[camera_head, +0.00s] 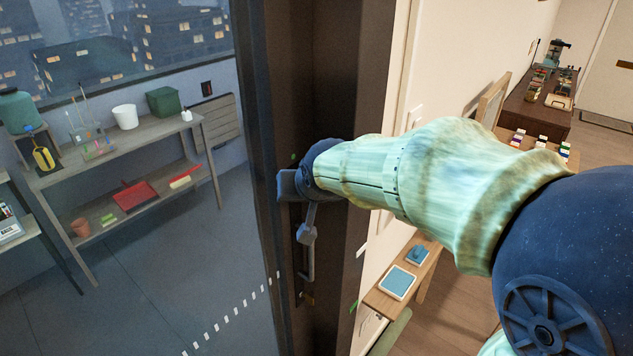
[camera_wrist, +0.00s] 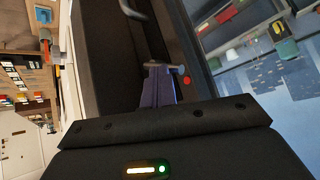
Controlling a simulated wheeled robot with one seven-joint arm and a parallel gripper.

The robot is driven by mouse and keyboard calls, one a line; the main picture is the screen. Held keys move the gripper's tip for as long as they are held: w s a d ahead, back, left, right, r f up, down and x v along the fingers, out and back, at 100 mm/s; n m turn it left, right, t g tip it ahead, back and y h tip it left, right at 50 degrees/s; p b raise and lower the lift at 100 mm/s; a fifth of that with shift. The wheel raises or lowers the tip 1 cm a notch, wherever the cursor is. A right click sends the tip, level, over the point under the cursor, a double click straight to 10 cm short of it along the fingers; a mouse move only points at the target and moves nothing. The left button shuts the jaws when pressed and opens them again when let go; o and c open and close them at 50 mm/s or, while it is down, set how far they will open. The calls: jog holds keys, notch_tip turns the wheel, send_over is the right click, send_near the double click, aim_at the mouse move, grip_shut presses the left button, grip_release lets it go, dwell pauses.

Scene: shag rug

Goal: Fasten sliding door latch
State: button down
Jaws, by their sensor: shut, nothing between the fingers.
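The sliding door's dark frame (camera_head: 268,120) stands upright beside its glass pane. A small grey latch lever (camera_head: 306,237) sits on the dark edge, above a dark pull handle (camera_head: 310,264). A red dot (camera_wrist: 186,80) shows beside the lever. The pull handle (camera_wrist: 131,9) is beyond. My wrist hides part of the frame in the head view.
Behind the glass stands a shelf (camera_head: 150,140) with a bucket, boxes and a red dustpan. Right of the door are a pale wall (camera_head: 450,60) and a low wooden bench (camera_head: 385,310) with blue items. A dark sideboard (camera_head: 540,105) stands farther back.

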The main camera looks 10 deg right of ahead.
jog(key=shift+w+d+f, duration=0.25)
jog(key=shift+f, duration=0.4)
dwell(0.3)
jog(key=shift+r, duration=0.1)
jog(key=s+d+r, duration=0.1)
jog(key=s+r, duration=0.2)
jog(key=s, duration=0.8)
jog(key=shift+s+r+b, duration=0.2)
jog(key=shift+s+b, duration=0.1)
jog(key=shift+b, duration=0.1)
